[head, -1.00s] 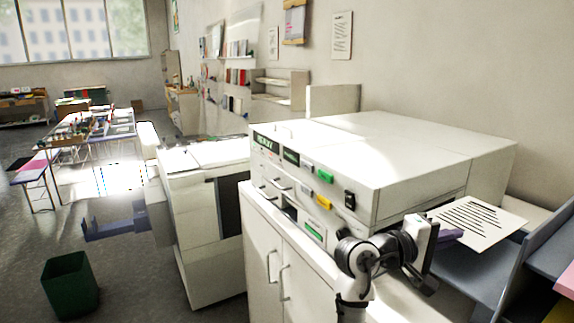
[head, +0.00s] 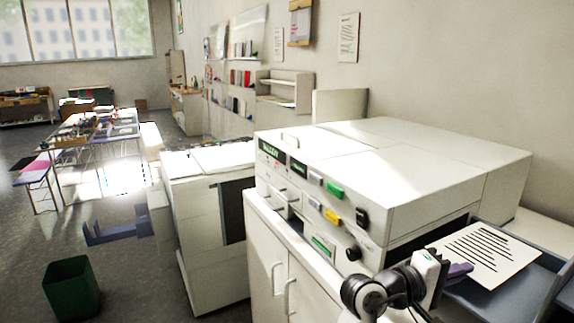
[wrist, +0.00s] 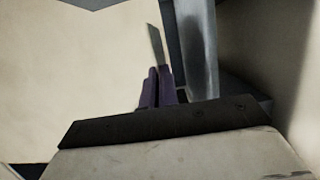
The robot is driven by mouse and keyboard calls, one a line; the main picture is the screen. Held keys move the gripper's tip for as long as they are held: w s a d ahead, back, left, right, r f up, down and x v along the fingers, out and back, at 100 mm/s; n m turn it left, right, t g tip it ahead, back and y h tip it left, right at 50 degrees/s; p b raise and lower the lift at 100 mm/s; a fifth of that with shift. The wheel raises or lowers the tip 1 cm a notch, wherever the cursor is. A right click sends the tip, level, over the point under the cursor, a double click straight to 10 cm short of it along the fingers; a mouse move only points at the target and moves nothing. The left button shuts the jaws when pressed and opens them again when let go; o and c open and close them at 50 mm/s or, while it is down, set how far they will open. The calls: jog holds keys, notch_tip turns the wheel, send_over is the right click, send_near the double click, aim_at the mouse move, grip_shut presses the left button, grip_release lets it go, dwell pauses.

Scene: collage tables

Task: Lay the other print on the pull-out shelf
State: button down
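The print (head: 490,254) is a white sheet with black lines, to the right of the big white machine. My gripper (head: 460,271) has its purple fingers at the sheet's left edge and looks shut on it. In the wrist view the fingers (wrist: 157,88) are close together beside the pale sheet (wrist: 70,70), which fills the left side. The sheet is above a blue-grey tray (head: 505,302) at the machine's right side; I cannot tell whether it touches it. I cannot tell which surface is the pull-out shelf.
The white machine (head: 430,165) on its cabinet stands close behind and left of my arm. A lower white machine (head: 205,215), a blue bracket-like piece (head: 117,232) and a green bin (head: 72,287) are further left. Open floor lies at the left.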

jog(key=shift+s+d+f, duration=0.1)
jog(key=shift+s+f, duration=0.1)
jog(key=shift+f, duration=0.05)
jog(key=s, duration=0.1)
jog(key=s+d+p, duration=0.1)
jog(key=s, duration=0.1)
jog(key=shift+d+f, duration=0.1)
jog(key=shift+d, duration=0.1)
jog(key=shift+a+r, duration=0.75)
jog(key=shift+a, duration=0.15)
jog(key=shift+w, duration=0.1)
